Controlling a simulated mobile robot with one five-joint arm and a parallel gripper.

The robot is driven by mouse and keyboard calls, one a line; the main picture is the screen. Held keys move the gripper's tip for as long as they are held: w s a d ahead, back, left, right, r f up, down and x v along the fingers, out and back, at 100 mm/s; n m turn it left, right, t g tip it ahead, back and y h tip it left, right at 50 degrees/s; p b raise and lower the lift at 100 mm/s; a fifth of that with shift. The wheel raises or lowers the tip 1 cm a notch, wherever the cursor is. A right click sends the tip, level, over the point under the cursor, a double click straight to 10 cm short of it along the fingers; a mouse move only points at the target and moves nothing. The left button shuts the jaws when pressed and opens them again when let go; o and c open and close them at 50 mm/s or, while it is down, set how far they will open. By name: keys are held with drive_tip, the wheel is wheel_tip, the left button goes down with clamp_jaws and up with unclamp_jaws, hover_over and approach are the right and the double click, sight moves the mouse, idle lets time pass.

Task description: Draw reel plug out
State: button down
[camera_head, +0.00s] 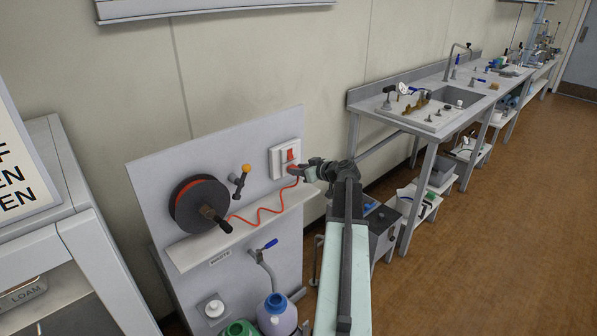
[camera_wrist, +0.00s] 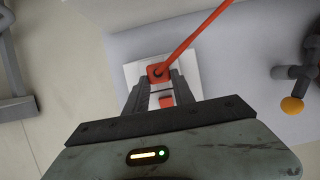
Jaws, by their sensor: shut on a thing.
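The orange-red reel plug (camera_wrist: 158,73) sits between the two dark fingers of my gripper (camera_wrist: 157,90) in the wrist view. My gripper is shut on it. In the head view my gripper (camera_head: 303,172) is at the white wall socket (camera_head: 279,160) with the red switch. The plug is mostly hidden by the fingers there. I cannot tell whether the plug is seated in the socket or apart from it. An orange cord (camera_head: 262,213) runs from the plug to the dark cable reel (camera_head: 199,203) on the grey panel.
A lever with an orange knob (camera_head: 241,177) sticks out between reel and socket. A white shelf (camera_head: 215,245) runs below the reel. A blue-handled tap (camera_head: 265,250) and containers (camera_head: 276,312) are lower down. A sink bench (camera_head: 430,110) stands to the right.

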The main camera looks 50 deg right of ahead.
drive_tip(key=c, duration=2)
unclamp_jaws()
clamp_jaws()
drive_tip(key=shift+s, duration=0.1)
drive_tip(key=shift+s, duration=0.3)
drive_tip(key=shift+s, duration=0.3)
drive_tip(key=s, duration=0.4)
drive_tip(key=shift+a, duration=0.2)
